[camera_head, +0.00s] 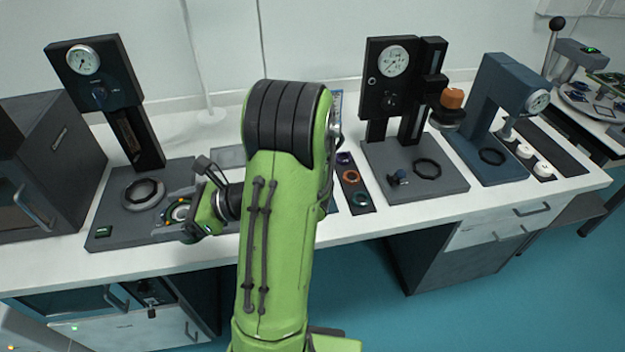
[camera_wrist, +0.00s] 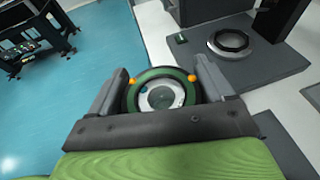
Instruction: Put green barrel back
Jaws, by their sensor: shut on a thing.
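The green barrel (camera_wrist: 138,101) is a round piece with a green rim, orange dots and a clear middle. My gripper (camera_wrist: 161,88) is shut on it, with one finger on each side. In the head view the barrel (camera_head: 180,211) is at my gripper (camera_head: 177,214), over the front right part of the left gauge stand's base (camera_head: 112,222). The head view does not clearly show its height above the base. The ring seat (camera_head: 143,193) on that base is beside the barrel; it also shows in the wrist view (camera_wrist: 230,42).
A dark strip (camera_head: 364,207) with purple, orange and teal rings lies right of my arm, which partly hides the table. A second gauge stand (camera_head: 455,185) and a blue press (camera_head: 490,75) stand farther right. A dark box (camera_head: 50,150) stands at left.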

